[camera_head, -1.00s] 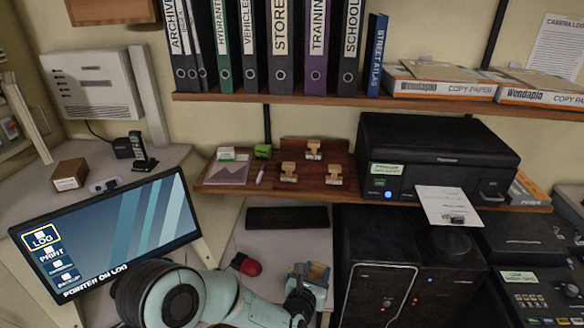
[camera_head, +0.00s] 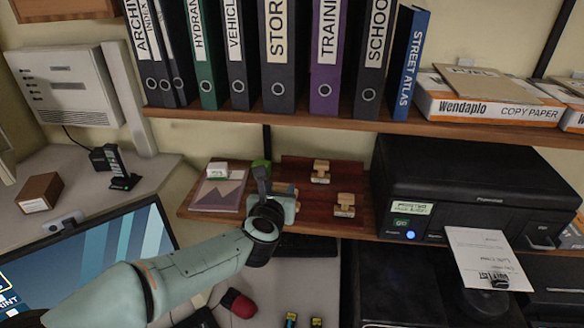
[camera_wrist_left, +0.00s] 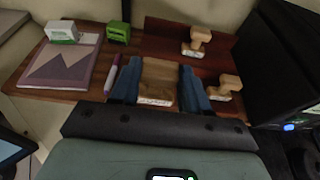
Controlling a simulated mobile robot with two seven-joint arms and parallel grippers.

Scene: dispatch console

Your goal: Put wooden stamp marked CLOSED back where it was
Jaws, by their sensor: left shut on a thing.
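My left gripper (camera_head: 272,190) is over the lower wooden shelf and shut on a wooden stamp (camera_wrist_left: 157,78). In the left wrist view the stamp sits between the two blue fingers, with a pale label strip at its near edge. Its lettering is too small to read, and I cannot tell whether it touches the board. In the head view the gripper hides most of it. Two other wooden stamps stand on the dark red board (camera_head: 302,168): one farther back (camera_head: 320,171), one to the right (camera_head: 344,205). My right gripper is out of view.
Left of the gripper are a purple notepad (camera_head: 217,194), a white-and-green box (camera_head: 217,170), a green item (camera_wrist_left: 118,32) and a purple pen (camera_wrist_left: 112,76). A black printer (camera_head: 470,185) stands close on the right.

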